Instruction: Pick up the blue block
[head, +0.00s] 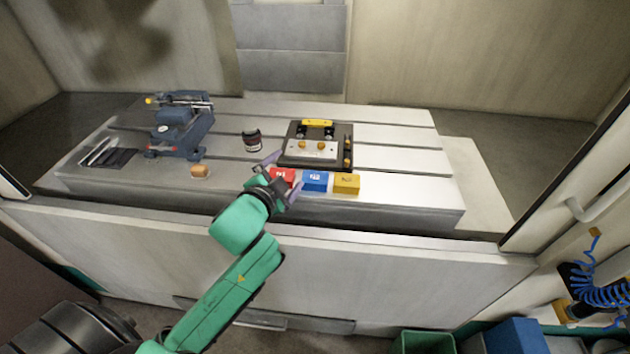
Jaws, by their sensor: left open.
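The blue block (315,181) sits near the front edge of the grey slotted table, between a red block (284,177) and a yellow block (346,184). My left gripper (281,175), on a green arm, is open above or around the red block, just left of the blue block. One finger lies close to the blue block's left side; I cannot tell whether it touches. The red block is partly hidden by the gripper. My right gripper is not in view.
Behind the blocks stands a mould base (314,150) with yellow parts. A dark can (252,141), a small orange block (200,171) and a blue vise-like device (181,128) stand to the left. The table (400,187) is clear right of the yellow block.

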